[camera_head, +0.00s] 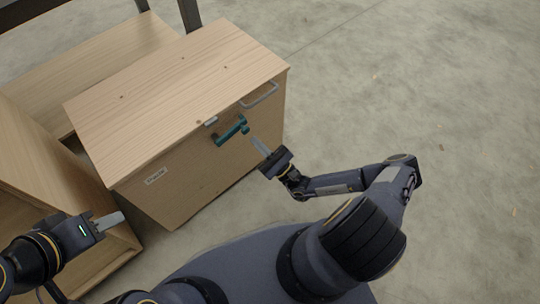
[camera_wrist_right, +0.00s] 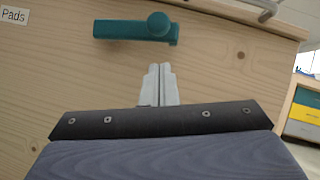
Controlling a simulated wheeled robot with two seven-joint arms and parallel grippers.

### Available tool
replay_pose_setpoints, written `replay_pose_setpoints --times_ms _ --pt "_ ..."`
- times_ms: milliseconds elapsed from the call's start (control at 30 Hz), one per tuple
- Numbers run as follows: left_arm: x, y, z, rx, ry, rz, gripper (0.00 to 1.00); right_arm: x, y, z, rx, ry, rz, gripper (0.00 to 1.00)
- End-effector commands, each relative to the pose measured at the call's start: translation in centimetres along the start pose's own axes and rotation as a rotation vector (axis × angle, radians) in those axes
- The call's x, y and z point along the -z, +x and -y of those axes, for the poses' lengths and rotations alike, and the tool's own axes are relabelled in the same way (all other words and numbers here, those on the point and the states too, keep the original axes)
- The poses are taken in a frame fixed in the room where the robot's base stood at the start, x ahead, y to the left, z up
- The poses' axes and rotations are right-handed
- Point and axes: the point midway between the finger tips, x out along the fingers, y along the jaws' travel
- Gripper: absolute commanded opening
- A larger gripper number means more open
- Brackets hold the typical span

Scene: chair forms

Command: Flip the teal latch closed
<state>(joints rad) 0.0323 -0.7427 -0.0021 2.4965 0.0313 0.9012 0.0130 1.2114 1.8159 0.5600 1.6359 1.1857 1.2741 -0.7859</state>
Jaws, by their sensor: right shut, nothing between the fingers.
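The teal latch (camera_head: 232,131) is on the front face of a wooden cabinet, just below the top edge. In the right wrist view the latch (camera_wrist_right: 125,29) lies level as a bar with a round knob at its right end. A small grey metal piece (camera_head: 211,121) sits at the cabinet's top edge by the latch. My right gripper (camera_head: 256,142) is shut and empty, pointing at the cabinet front. In the wrist view its fingertips (camera_wrist_right: 160,68) are just below the knob and seem apart from it. My left gripper (camera_head: 118,219) is at lower left, away from the latch; its finger gap cannot be made out.
The wooden cabinet (camera_head: 180,85) has a grey handle (camera_head: 260,95) right of the latch and a white label (camera_head: 156,176) on its front. Open wooden shelving (camera_head: 45,150) stands at left. The concrete floor (camera_head: 420,90) at right is clear.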

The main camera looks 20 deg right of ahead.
Motion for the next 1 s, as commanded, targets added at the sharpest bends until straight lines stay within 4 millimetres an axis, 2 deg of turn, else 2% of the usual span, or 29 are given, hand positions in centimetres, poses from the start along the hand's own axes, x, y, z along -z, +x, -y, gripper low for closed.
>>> replay_pose_setpoints --times_ms 100,300,700,1000 --pt "-0.1 0.1 0.1 0.0 0.0 0.0 0.36 -1.3 1.1 0.0 0.0 0.001 0.001 0.0" --pt "-0.1 0.2 0.1 0.0 0.0 0.0 0.36 -2.2 2.0 0.1 -0.001 -0.001 -0.001 0.0" --pt "-0.1 0.1 0.1 0.0 0.0 0.0 0.36 -2.3 2.0 0.1 -0.002 -0.004 -0.001 0.0" --pt "0.2 -0.5 -0.2 0.0 0.0 0.0 0.36 -2.6 1.8 1.4 -0.031 -0.049 -0.002 0.0"
